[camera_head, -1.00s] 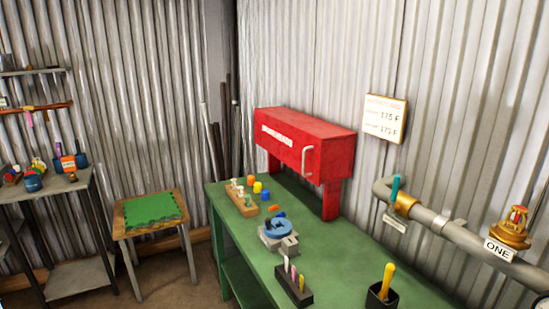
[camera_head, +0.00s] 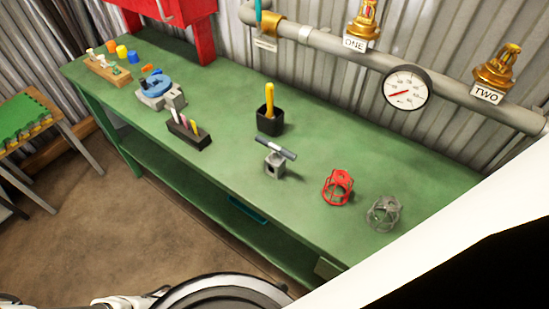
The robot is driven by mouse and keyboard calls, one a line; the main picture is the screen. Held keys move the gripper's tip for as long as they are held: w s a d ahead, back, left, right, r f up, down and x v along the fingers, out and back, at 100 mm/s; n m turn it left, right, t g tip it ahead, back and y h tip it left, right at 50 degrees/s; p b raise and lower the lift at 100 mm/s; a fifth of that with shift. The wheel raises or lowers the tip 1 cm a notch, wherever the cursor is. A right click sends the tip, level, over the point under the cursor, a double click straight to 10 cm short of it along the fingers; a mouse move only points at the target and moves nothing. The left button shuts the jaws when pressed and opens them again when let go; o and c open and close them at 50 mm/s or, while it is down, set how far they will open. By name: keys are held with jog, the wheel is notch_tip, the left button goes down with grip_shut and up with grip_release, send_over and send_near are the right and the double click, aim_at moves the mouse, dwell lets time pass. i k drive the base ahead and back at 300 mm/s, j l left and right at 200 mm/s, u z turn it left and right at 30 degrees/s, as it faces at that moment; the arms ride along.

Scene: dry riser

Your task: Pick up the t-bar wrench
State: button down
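What looks like the t-bar wrench (camera_head: 275,148) is on the green workbench (camera_head: 225,165), right of the middle of the view. My gripper is not in view. Parts of my own body show along the bottom edge and at the lower right, apart from the wrench in the picture.
A black cup (camera_head: 269,122) with a yellow-handled tool stands behind the wrench. A dark pen block (camera_head: 188,134) and a blue vise (camera_head: 157,88) are left. A pipe with a gauge (camera_head: 406,88) runs behind.

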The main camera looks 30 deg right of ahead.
aim_at(277, 159)
jog(key=k, duration=0.15)
jog(key=k+z, duration=0.15)
jog(key=z, duration=0.15)
jog(key=k+j+z, duration=0.1)
jog(key=z, duration=1.2)
jog(key=k+l, duration=0.05)
